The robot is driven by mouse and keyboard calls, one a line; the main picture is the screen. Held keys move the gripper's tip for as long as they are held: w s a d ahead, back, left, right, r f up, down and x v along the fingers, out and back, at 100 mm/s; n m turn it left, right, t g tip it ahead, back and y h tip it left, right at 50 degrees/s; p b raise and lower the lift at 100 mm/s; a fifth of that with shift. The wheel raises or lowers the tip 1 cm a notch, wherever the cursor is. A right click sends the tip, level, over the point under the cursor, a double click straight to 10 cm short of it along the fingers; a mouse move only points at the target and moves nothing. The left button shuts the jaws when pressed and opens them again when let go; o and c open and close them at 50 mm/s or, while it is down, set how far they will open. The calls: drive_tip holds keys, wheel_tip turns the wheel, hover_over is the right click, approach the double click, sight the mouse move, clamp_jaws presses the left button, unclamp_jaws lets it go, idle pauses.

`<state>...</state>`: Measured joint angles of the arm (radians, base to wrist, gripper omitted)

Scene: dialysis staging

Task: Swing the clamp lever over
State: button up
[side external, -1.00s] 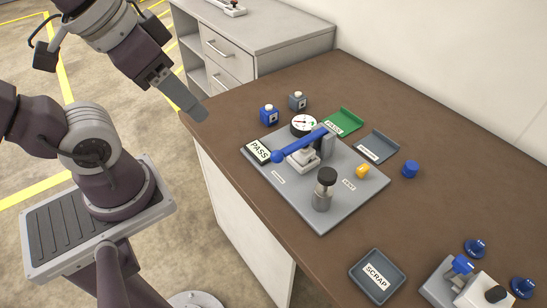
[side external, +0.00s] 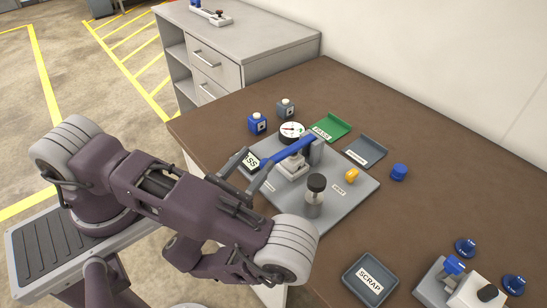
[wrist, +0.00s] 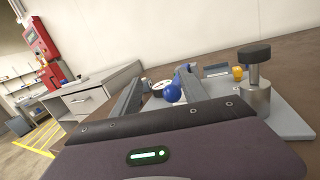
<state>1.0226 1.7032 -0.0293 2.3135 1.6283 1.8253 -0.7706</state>
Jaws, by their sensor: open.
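The clamp has a blue lever (side external: 290,149) that lies slanted above the grey fixture plate (side external: 335,205). Its round blue knob (wrist: 173,93) shows in the wrist view between my two fingers. My gripper (side external: 257,159) is open, with its fingers reaching over the plate's left edge on either side of the lever's knob end. I cannot tell whether either finger touches the knob. The clamp's pale base (side external: 293,168) sits under the lever.
A black-topped metal post (side external: 315,195) stands on the plate, right of my gripper. A dial gauge (side external: 292,131) and a yellow piece (side external: 352,175) are nearby. A SCRAP tray (side external: 370,278) lies at the front.

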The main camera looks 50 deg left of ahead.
sight(272, 157)
drive_tip(key=f, duration=0.1)
drive_tip(key=f+m+h, duration=0.2)
drive_tip(key=shift+d+f, duration=0.2)
drive_tip(key=shift+d, duration=0.05)
drive_tip(key=x, duration=0.7)
drive_tip(key=shift+w+f, duration=0.1)
drive_tip(key=shift+f, duration=0.05)
drive_tip(key=shift+a, duration=0.1)
clamp_jaws()
drive_tip(key=shift+a, duration=0.15)
idle(0.4)
